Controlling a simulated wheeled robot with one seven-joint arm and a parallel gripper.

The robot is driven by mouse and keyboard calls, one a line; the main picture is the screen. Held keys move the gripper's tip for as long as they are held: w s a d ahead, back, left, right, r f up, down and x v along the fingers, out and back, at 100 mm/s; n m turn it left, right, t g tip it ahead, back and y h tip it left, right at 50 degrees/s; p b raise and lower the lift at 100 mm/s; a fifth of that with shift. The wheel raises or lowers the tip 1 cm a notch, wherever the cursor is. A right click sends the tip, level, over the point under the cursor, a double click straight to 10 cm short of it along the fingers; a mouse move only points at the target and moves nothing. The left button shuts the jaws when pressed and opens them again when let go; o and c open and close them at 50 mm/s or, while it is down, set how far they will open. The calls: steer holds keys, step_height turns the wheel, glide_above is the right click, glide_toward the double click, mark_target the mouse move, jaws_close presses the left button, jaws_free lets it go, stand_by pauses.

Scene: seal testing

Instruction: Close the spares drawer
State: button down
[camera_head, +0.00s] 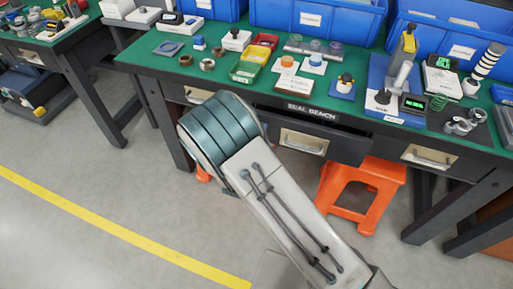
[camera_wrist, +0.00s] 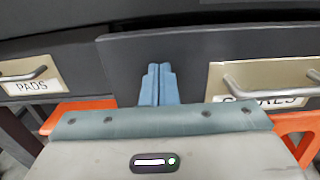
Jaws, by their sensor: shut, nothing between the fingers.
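The spares drawer (camera_head: 345,147) is the middle drawer of the seal bench and stands pulled out, with a dark gap showing behind its front. In the wrist view its dark front (camera_wrist: 200,50) spans the middle and right, with a metal handle and a partly covered label. My gripper (camera_wrist: 159,68) has its two blue fingers together, with nothing between them. They point at the drawer front, left of the handle; I cannot tell whether they touch it. In the head view my arm hides the gripper and the left part of the drawer.
The pads drawer (camera_wrist: 30,82) is to the left, and another drawer (camera_head: 430,155) is to the right. An orange stool (camera_head: 362,185) stands under the bench. The green bench top (camera_head: 150,45) holds trays, blue bins and test devices. The grey floor in front is clear.

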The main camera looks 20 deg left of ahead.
mark_target(271, 113)
steer(key=w+b, duration=0.1)
steer(key=w, duration=0.6)
steer(key=shift+w+f, duration=0.1)
steer(key=shift+w, duration=0.75)
steer(key=shift+w+r, duration=0.1)
steer(key=shift+r, duration=0.15)
steer(key=shift+r, duration=0.15)
steer(key=shift+s+d, duration=0.1)
steer(key=shift+s, duration=0.2)
steer(key=s, duration=1.3)
steer(key=shift+s+f+p, duration=0.3)
steer(key=shift+s+p, duration=0.05)
steer(key=shift+s, duration=0.05)
